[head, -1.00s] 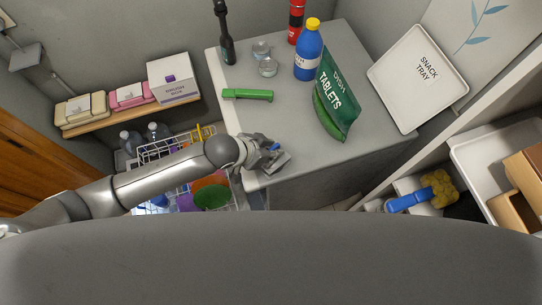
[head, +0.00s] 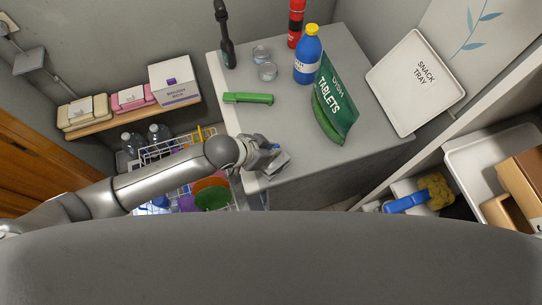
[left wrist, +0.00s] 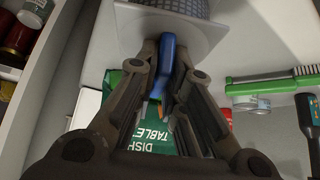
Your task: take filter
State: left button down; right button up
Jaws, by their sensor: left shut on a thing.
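The filter shows in the left wrist view as a grey plate (left wrist: 200,38) with a mesh cylinder (left wrist: 180,8) and a blue handle (left wrist: 167,62). My left gripper (left wrist: 165,58) is shut on the blue handle, with a finger on each side of it. In the head view my left gripper (head: 268,152) is at the near left corner of the grey counter, with the filter's grey plate (head: 280,162) just in front of it. The hand hides most of the filter there, and I cannot tell whether the plate touches the counter. My right gripper is not in view.
A white snack tray (head: 415,82) leans at right. A dish rack (head: 178,146) stands below the left shelf.

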pick_arm(q)
jog(key=shift+r+b, duration=0.3)
jog(key=shift+r, duration=1.8)
